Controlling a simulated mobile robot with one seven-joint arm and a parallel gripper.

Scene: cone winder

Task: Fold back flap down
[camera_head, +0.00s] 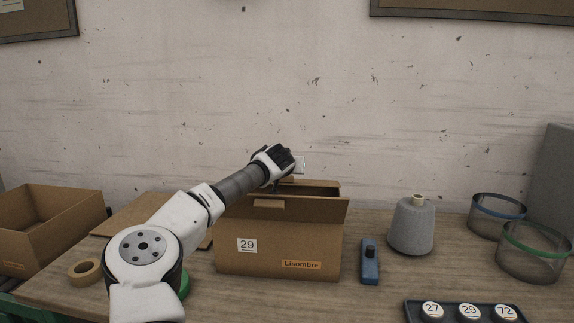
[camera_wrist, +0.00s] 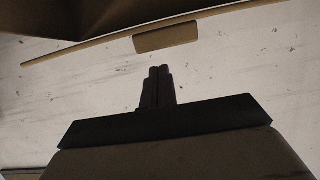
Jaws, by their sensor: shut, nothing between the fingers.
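The cardboard box (camera_head: 275,246), labelled 29 and Lisombre, stands on the table in the middle of the head view. Its front flap (camera_head: 318,209) stands up and leans outward. Part of the back flap (camera_head: 322,188) shows behind it, still raised; my arm and the front flap hide the rest. My gripper (camera_head: 276,186) is above the back of the box, close to the back flap. In the wrist view my gripper (camera_wrist: 158,72) is shut and empty. A cardboard flap edge with a tab (camera_wrist: 166,37) lies just beyond the fingertips; I cannot tell if they touch.
Green and blue ringed bins (camera_head: 533,262) are farther right. A black tray (camera_head: 416,315) holds numbered discs. An open box (camera_head: 45,235) and tape roll (camera_head: 84,271) are left. The wall is behind.

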